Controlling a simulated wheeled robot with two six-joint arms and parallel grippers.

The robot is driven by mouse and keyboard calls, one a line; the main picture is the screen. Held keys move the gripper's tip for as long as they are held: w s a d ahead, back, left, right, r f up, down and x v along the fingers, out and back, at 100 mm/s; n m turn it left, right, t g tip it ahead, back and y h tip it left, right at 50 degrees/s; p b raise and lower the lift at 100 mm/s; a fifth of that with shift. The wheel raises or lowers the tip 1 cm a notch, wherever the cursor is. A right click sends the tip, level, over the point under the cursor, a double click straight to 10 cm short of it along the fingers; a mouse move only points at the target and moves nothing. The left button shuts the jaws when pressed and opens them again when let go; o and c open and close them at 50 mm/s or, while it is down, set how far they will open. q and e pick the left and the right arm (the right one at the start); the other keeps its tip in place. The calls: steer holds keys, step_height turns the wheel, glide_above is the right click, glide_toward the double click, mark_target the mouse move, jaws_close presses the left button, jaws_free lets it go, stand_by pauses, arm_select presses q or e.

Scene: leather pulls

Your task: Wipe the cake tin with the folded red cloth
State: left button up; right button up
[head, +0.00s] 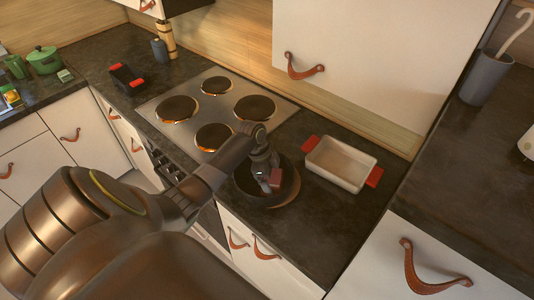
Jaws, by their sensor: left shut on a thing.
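A round dark tin (290,194), which looks like the cake tin, sits on the dark counter to the right of the stove. My left gripper (269,182) reaches down into the tin from the left and is shut on the small folded red cloth (275,178). The cloth shows inside the tin's rim, low over its inside. I cannot tell whether it touches the tin's bottom. My arm and gripper hide part of the tin. My right gripper is not in view.
A cream baking dish (340,165) with red handles stands close to the right of the tin. The stove (217,108) with dark burners lies behind and left. A small black dish (126,78) stands beyond it. A grey holder (484,78) stands at the far right.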

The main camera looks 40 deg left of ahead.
arm_select(q)
step_height(320, 180, up, 2)
steer(key=shift+s+p, duration=0.1)
steer(key=shift+p, duration=0.3)
steer(key=shift+r, duration=2.05)
step_height(320, 180, up, 3)
